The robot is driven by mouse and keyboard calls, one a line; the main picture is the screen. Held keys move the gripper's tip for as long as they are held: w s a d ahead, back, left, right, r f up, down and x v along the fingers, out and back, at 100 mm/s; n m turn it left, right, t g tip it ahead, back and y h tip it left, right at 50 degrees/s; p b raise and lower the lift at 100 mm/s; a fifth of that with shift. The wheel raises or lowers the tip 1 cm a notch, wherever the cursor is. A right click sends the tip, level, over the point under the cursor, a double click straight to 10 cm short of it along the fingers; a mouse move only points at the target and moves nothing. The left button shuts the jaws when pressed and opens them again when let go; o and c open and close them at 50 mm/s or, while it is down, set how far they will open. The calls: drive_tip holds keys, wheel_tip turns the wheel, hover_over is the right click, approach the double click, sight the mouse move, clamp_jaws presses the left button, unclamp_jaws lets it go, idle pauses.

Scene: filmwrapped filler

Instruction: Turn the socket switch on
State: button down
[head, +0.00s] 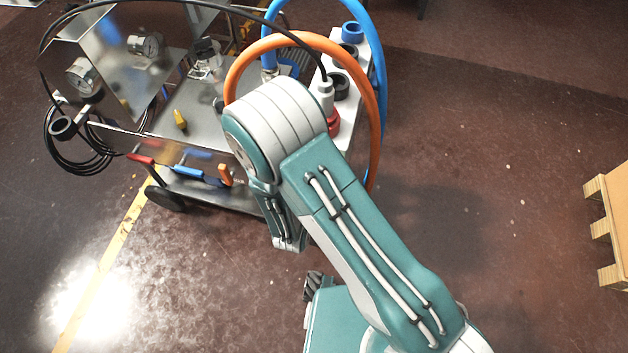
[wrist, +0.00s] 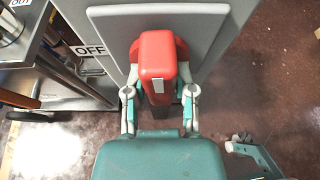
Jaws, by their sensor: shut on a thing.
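The socket switch is a red rotary handle (wrist: 158,62) on a grey panel (wrist: 205,20), seen in the wrist view. Its long grip points toward my gripper and carries a pale stripe. An "OFF" label (wrist: 90,50) is on the panel to its left; no "ON" label shows. My gripper (wrist: 159,95) has one finger on each side of the red handle and is shut on it. In the head view my own arm hides the gripper and the switch handle.
An orange hose (head: 372,100) and a blue hose (head: 380,70) loop close to my arm. A wooden pallet (head: 610,225) lies at the right; the floor between is clear.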

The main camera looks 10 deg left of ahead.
drive_tip(key=shift+f, duration=0.1)
idle(0.6)
drive_tip(key=shift+c, duration=2.2)
unclamp_jaws()
drive_tip(key=shift+a, duration=0.1)
drive_tip(key=shift+s, duration=0.1)
drive_tip(key=d+v, duration=0.1)
drive_tip(key=v, duration=1)
drive_tip(key=shift+s+a+r, duration=0.2)
drive_tip(key=shift+s+a, duration=0.15)
drive_tip(key=shift+a, duration=0.1)
